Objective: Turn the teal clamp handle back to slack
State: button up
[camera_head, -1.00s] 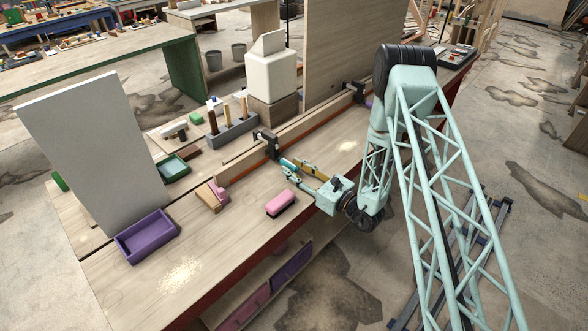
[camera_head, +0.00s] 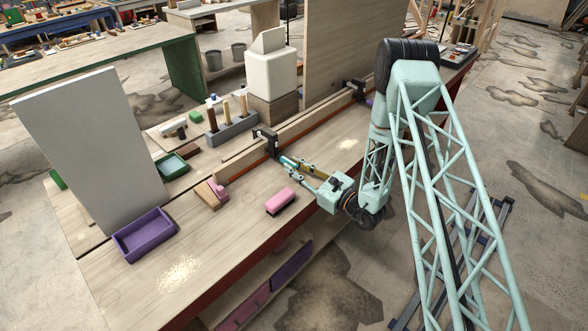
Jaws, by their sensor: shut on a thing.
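A dark clamp (camera_head: 267,141) grips the long curved wooden stringer (camera_head: 306,121) near the middle of the bench. Its teal handle (camera_head: 287,161) points out toward my gripper, and its near end is partly hidden by the fingers. My gripper (camera_head: 291,166) reaches in from the right, low over the bench, with its fingers closed around the handle. The fingers and handle are small and similar in colour, so the exact contact is hard to see.
A pink-topped brush or block (camera_head: 281,202) lies on the bench just in front of my gripper. A second dark clamp (camera_head: 357,91) with a purple handle stands farther along the stringer. A purple tray (camera_head: 146,236) and a tool block (camera_head: 231,133) are to the left.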

jog(key=n+b, duration=0.2)
jog(key=n, duration=0.1)
jog(key=n+b, duration=0.2)
jog(key=b, duration=0.1)
jog(key=shift+f+n, duration=0.2)
jog(key=shift+n, duration=0.2)
jog(key=n+b, duration=0.3)
jog(key=shift+r, duration=0.1)
jog(key=shift+n+b, duration=0.3)
jog(key=shift+b, duration=0.1)
jog(key=o, duration=0.8)
jog(key=shift+r, duration=0.1)
jog(key=shift+o, duration=0.2)
jog(key=shift+s+d, duration=0.1)
jog(key=shift+d, duration=0.05)
jog(key=shift+v, duration=5.85)
